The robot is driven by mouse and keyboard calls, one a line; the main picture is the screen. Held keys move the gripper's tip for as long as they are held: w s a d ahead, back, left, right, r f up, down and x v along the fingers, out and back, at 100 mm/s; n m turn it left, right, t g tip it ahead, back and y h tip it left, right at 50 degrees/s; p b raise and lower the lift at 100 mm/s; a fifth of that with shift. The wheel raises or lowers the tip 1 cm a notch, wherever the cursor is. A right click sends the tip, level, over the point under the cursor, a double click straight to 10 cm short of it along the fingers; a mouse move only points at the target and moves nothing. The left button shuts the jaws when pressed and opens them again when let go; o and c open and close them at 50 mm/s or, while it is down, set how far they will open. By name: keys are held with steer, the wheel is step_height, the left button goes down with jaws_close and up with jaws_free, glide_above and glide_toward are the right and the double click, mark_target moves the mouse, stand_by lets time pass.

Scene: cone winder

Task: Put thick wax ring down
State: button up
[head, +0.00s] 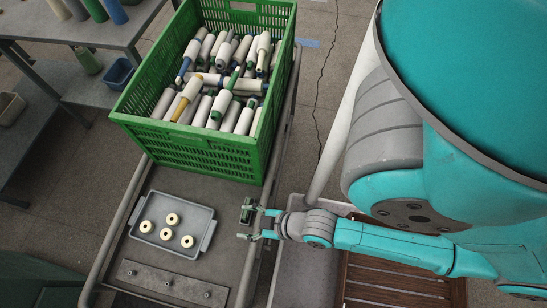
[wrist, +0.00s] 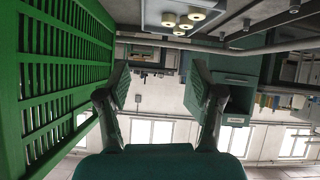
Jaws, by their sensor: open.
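Several cream wax rings (head: 167,234) lie in a shallow grey tray (head: 206,247) on the cart; I cannot tell which is the thick one. They also show at the top of the wrist view (wrist: 168,19), in the tray (wrist: 152,14). My gripper (head: 247,222) is to the right of the tray, near the cart's right rail. Its two fingers stand wide apart in the wrist view (wrist: 161,88), with nothing between them. No ring is in my gripper.
A green crate (head: 190,148) full of yarn cones stands on the cart behind the tray. A metal plate (head: 172,283) with short pegs lies in front of the tray. The cart's rail (head: 265,215) runs along its right side. Grey shelving (head: 70,85) stands at the left.

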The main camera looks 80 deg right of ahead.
steer(key=s+r+t, duration=0.2)
steer(key=s+r, duration=0.2)
steer(key=r, duration=0.3)
steer(key=s+r+m+t, duration=0.1)
steer(key=s+r, duration=0.3)
steer(key=r, duration=0.4)
steer(key=shift+a+m+t, duration=0.25)
steer(key=shift+m+t, duration=0.05)
steer(key=shift+t, duration=0.1)
